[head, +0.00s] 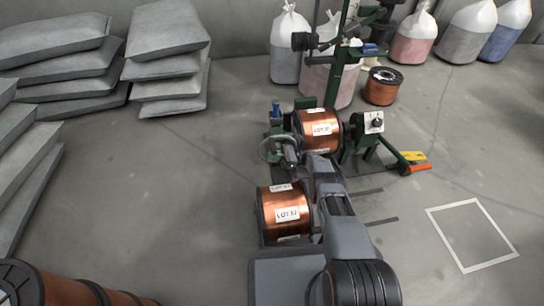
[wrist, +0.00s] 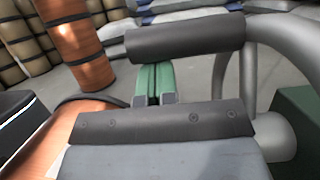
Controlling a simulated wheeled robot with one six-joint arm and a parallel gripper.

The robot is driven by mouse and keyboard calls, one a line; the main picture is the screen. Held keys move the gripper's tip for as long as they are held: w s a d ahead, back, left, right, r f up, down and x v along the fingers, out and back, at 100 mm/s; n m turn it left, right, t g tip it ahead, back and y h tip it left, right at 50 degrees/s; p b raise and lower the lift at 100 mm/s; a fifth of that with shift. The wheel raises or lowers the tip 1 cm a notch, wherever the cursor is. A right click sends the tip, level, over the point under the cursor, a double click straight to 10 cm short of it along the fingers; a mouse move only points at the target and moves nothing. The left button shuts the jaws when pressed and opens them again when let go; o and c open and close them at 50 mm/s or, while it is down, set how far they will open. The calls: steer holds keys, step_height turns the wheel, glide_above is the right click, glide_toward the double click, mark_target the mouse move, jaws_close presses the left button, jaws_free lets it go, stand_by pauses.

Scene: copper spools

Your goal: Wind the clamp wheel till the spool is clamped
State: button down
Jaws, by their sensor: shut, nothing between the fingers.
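The copper spool (head: 333,143) with a white lot label sits in the dark green stand (head: 352,150). The clamp wheel is a grey ring (head: 264,149) at the stand's left side. In the wrist view a thick grey curved tube (wrist: 301,50), which looks like its rim, fills the right side. My gripper (head: 291,160) is beside the wheel, partly hidden by my arm. In the wrist view my gripper (wrist: 153,80) shows its two green fingers together, with nothing between them. A dark bar (wrist: 185,38) crosses just beyond them. Whether the spool is clamped cannot be told.
A second copper spool (head: 270,222) stands on the floor close left of my arm. Another spool (head: 381,92) stands behind. Orange handle (head: 418,168) and yellow piece (head: 412,156) are at right. Grey sacks (head: 165,70) fill the left back. Floor around the white square (head: 437,228) is clear.

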steer(key=shift+d+r+y, duration=0.15)
steer(key=shift+r+y, duration=0.05)
steer(key=shift+y, duration=0.2)
stand_by(0.7)
stand_by(0.4)
